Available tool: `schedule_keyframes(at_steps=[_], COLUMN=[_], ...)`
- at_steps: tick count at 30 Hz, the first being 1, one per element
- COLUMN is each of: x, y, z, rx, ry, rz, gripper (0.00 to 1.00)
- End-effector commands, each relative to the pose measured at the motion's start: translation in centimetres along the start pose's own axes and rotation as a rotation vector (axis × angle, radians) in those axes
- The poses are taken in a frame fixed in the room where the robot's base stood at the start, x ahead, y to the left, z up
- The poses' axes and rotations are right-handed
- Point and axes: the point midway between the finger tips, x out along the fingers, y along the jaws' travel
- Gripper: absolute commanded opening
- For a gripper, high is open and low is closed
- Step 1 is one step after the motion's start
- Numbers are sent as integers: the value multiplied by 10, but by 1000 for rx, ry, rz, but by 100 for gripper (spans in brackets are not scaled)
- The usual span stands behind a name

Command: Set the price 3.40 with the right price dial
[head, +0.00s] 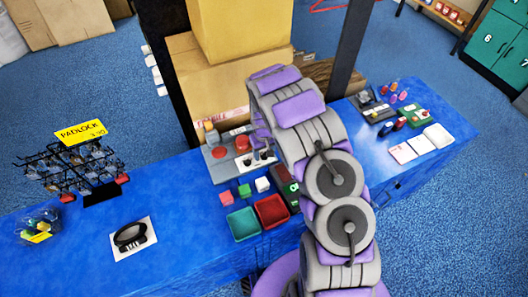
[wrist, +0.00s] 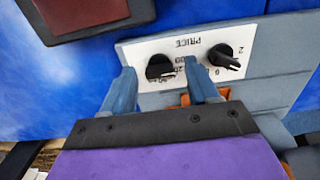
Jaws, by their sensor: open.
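In the wrist view the panel (wrist: 190,46) appears upside down, with the word PRICE between the dials. The right price dial (wrist: 159,67) is therefore on the left there. The left price dial (wrist: 222,57) is on the right, its pointer towards the right. My gripper (wrist: 159,74) is open, with a finger on either side of the right dial. I cannot tell whether the fingers touch it. The right dial's setting is not readable.
A red tray (head: 272,211) and a green tray (head: 243,224) stand in front of the panel, with small coloured blocks behind them. A red button (head: 219,152) is left of the panel. Cardboard boxes (head: 205,80) stand behind. A padlock rack (head: 75,168) stands at the left.

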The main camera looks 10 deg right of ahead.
Motion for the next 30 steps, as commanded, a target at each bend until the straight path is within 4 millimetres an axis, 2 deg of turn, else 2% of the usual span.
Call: schedule_keyframes(at_steps=[2, 18, 30], x=[0, 0, -1], y=[0, 0, 0], z=[0, 0, 0], rx=[0, 0, 87], ry=[0, -1, -1], rz=[0, 0, 0], gripper=[54, 4, 4])
